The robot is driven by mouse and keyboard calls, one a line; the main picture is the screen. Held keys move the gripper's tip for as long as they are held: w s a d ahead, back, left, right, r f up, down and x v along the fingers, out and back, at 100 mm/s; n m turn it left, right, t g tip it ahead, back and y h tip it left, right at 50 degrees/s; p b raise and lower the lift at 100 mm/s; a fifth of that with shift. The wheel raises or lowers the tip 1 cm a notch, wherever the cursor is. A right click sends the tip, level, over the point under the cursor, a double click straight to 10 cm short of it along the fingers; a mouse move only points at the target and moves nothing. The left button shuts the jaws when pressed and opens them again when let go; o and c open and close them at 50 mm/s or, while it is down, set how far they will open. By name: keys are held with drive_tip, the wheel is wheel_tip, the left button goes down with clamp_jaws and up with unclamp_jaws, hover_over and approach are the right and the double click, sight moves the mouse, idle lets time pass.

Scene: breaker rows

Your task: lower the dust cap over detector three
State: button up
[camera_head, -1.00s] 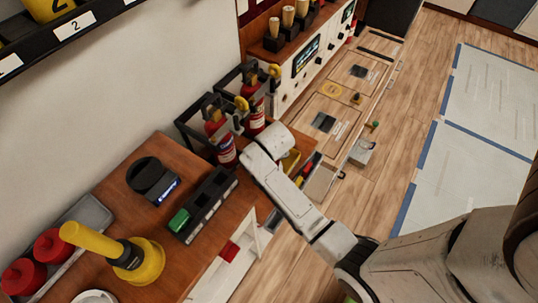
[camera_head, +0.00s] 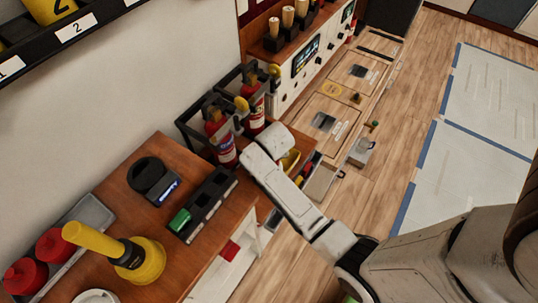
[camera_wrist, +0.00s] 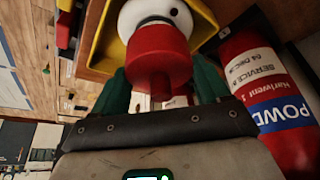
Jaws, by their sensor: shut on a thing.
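In the wrist view, the green fingers of my gripper (camera_wrist: 162,84) are shut on a red dust cap (camera_wrist: 158,58). Just beyond the cap is a white rounded detector (camera_wrist: 155,16) with a dark curved slot and a small green dot. It stands in front of a yellow bin (camera_wrist: 104,42). Cap and detector overlap in the picture; I cannot tell whether they touch. No number shows on the detector.
A red fire extinguisher (camera_wrist: 268,105) stands close on the right in the wrist view. Extinguishers (camera_head: 219,140) in black frames also show in the head view. The wooden counter (camera_head: 205,245) holds a yellow cone-shaped tool (camera_head: 140,262), a black box (camera_head: 205,208) and red caps (camera_head: 52,245) on a tray.

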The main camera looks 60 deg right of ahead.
drive_tip(key=shift+f+b, duration=0.65)
drive_tip(key=shift+f, duration=0.75)
idle(0.4)
drive_tip(key=o, duration=1)
drive_tip(key=p+v, duration=0.1)
drive_tip(key=v, duration=0.9)
drive_tip(key=shift+s+a+r, duration=0.15)
drive_tip(key=shift+r, duration=0.15)
